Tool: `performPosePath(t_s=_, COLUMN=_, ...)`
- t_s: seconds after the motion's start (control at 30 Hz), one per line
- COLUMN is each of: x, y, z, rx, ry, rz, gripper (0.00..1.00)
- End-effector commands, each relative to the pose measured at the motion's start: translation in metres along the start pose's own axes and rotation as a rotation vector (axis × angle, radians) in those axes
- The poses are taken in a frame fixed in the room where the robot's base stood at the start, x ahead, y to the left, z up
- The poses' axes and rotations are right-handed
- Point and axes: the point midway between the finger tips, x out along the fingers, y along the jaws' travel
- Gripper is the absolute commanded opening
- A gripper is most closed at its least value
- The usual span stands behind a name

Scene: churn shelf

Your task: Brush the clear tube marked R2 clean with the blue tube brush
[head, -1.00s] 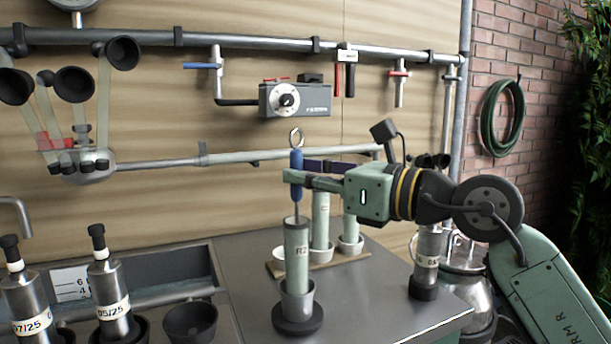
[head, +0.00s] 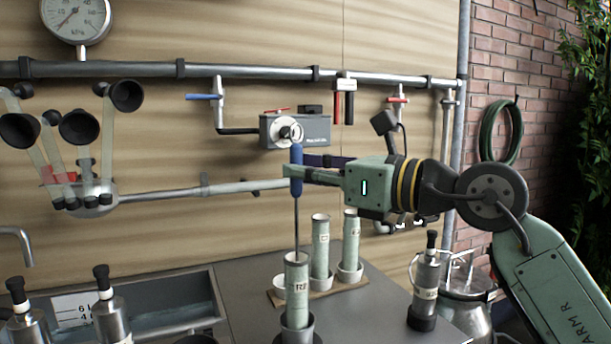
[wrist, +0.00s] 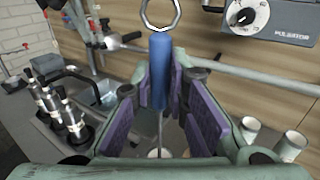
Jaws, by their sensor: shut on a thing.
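The clear tube marked R2 (head: 297,291) stands upright in a cup-like holder (head: 296,331) on the metal counter, at the bottom middle of the head view. My gripper (head: 297,178) is shut on the blue handle of the tube brush (head: 296,158), above the tube. The brush hangs upright and its thin rod reaches down into the tube's mouth. The bristle end is hidden. In the wrist view the blue handle (wrist: 159,72) with its metal ring sits between the purple-padded fingers.
Two more tubes (head: 320,246) (head: 351,238) stand in cups on a wooden board behind R2. A steel cylinder (head: 425,288) stands to the right. Teat cups (head: 112,312) and a sink trough (head: 165,297) are at left. A pipe (head: 150,195) runs behind my gripper.

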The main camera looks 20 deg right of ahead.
Motion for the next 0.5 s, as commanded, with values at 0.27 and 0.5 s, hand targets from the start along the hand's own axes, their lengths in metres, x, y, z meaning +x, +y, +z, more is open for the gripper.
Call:
performPosePath(t_s=0.27, x=0.0, y=0.0, z=0.019, rx=0.0, ry=0.0, rz=0.0, gripper=0.0)
performPosePath(t_s=0.5, x=0.0, y=0.0, z=0.018, rx=0.0, ry=-0.001, rz=0.0, gripper=0.0)
